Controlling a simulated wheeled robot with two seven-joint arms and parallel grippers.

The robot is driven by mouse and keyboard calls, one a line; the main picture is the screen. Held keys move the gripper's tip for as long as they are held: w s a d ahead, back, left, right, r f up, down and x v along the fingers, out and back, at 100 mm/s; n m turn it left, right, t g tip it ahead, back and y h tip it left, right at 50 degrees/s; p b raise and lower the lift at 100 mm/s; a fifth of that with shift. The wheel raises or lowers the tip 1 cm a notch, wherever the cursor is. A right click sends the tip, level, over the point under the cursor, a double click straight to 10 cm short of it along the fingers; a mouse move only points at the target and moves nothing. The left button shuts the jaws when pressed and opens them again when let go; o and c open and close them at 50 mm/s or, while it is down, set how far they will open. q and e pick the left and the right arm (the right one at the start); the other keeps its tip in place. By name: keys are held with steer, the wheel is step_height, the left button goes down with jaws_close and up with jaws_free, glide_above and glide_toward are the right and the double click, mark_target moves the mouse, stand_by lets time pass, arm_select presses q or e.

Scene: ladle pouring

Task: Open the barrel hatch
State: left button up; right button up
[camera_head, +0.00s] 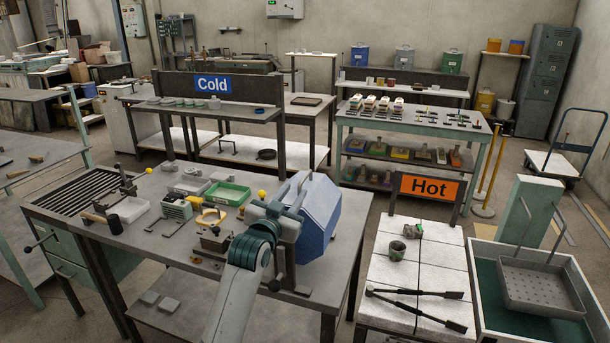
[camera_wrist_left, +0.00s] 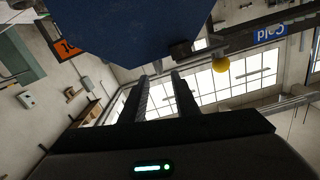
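The blue faceted barrel (camera_head: 314,217) sits in a grey-blue stand at the right end of the grey workbench (camera_head: 205,263). My left arm reaches up from the bottom, and its wrist is close in front of the barrel's left side. The fingers of my left gripper (camera_wrist_left: 161,97) are apart, with nothing between them, in the left wrist view. The barrel (camera_wrist_left: 130,28) fills the top there, with a dark knob or latch (camera_wrist_left: 180,48) at its lower right edge, just beyond the fingertips. I cannot make out the hatch outline. My right gripper is not in view.
A green tray (camera_head: 227,194), small tools and a yellow ball (camera_head: 262,194) crowd the bench left of the barrel. Right stands a white-topped table (camera_head: 385,270) with tongs (camera_head: 415,312) and a small pot (camera_head: 397,250), beside a green tank (camera_head: 490,300).

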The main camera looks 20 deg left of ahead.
mark_target(310, 171)
arm_select(q)
steer(key=w+p, duration=0.2)
steer(key=w, duration=0.8)
steer(key=shift+d+p, duration=0.2)
steer(key=shift+p, duration=0.15)
jaws_close()
